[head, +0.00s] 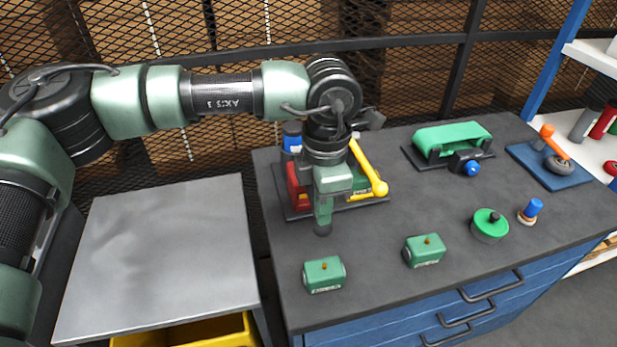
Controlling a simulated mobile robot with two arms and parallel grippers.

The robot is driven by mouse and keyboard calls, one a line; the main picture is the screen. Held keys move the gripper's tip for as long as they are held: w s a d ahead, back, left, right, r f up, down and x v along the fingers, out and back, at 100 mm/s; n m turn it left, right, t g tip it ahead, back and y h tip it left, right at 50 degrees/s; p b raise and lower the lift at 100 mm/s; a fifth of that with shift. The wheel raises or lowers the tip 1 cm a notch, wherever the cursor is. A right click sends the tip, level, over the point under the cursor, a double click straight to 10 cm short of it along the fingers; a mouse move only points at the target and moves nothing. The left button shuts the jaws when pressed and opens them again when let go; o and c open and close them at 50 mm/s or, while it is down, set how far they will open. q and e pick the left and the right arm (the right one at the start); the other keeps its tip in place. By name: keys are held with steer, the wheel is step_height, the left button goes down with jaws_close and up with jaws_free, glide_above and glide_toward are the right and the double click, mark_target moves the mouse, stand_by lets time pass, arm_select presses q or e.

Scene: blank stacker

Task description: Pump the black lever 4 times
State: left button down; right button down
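My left gripper (323,222) points down over the front part of a machine with a dark base plate (297,214), a red block (297,188), a blue part (292,141) and a yellow lever (368,168). I cannot make out a black lever. The gripper and wrist cover the middle of this machine, so a lever there is hidden. A small dark end shows at the gripper's tip. I cannot tell whether it is fingertips or something held, nor whether the fingers are open. My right gripper is out of view.
Two green blocks (324,274) (425,251), a green round part (489,226) and a blue-topped knob (531,210) stand on the dark bench (385,292). Behind are a green belt unit (452,137) and an orange lever (554,141) on a blue plate. A bare grey table (160,255) is left.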

arm_select(q)
steer(key=shift+f, duration=0.3)
step_height(320, 180, up, 10)
steer(key=p, duration=0.4)
steer(key=shift+p, duration=0.3)
stand_by(0.4)
